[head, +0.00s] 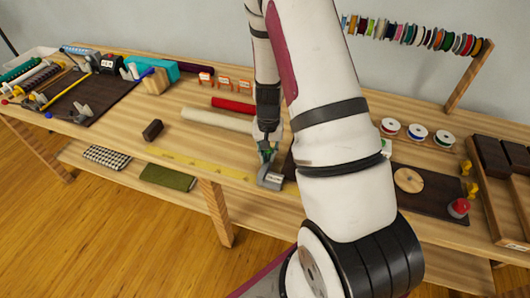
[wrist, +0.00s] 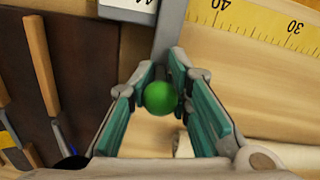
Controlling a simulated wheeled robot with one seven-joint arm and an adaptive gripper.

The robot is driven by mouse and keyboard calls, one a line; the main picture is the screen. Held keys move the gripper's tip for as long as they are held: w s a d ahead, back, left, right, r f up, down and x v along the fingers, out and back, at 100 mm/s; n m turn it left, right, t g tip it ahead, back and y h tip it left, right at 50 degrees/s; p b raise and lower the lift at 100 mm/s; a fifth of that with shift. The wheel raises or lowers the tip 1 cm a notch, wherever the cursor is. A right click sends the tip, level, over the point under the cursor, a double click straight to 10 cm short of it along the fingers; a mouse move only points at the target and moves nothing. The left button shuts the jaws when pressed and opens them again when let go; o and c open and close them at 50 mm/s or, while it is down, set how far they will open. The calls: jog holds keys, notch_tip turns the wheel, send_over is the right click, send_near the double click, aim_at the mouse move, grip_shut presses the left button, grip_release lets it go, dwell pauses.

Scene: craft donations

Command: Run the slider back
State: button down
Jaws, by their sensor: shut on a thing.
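The slider's round green knob (wrist: 160,98) sits between the fingers of my gripper (wrist: 162,78) in the wrist view. My gripper is shut on it; the exact contact is partly hidden by the fingers. A grey metal bar (wrist: 171,32) runs up from beyond the fingertips. In the head view, my gripper (head: 267,155) points down at a small grey device (head: 271,179) with a white label, near the table's front edge. My fingers hide most of the knob there.
A yellow measuring tape (head: 195,163) lies along the front edge, left of the device. White (head: 217,120) and red (head: 233,105) rolls lie behind it. A dark block (head: 153,130) stands further left. A dark mat with tools (wrist: 40,85) lies close by in the wrist view.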

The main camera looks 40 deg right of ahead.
jog(key=c, duration=1.6)
grip_release()
jog(key=shift+r, duration=0.1)
jog(key=shift+c, duration=0.2)
notch_tip(320, 180, up, 12)
jog(key=shift+a+r, duration=0.1)
jog(key=a+r+n+t, duration=0.1)
jog(key=a+r+n, duration=0.1)
jog(key=a+r, duration=0.55)
jog(key=s+a+r+n+t, duration=0.2)
jog(key=s+a+r, duration=0.3)
jog(key=s+r, duration=0.3)
jog(key=s+a+r+n+t, duration=0.2)
jog(key=s+a+r+n, duration=0.2)
jog(key=s+r, duration=0.5)
jog(key=shift+a+n, duration=0.4)
jog(key=shift+n, duration=0.1)
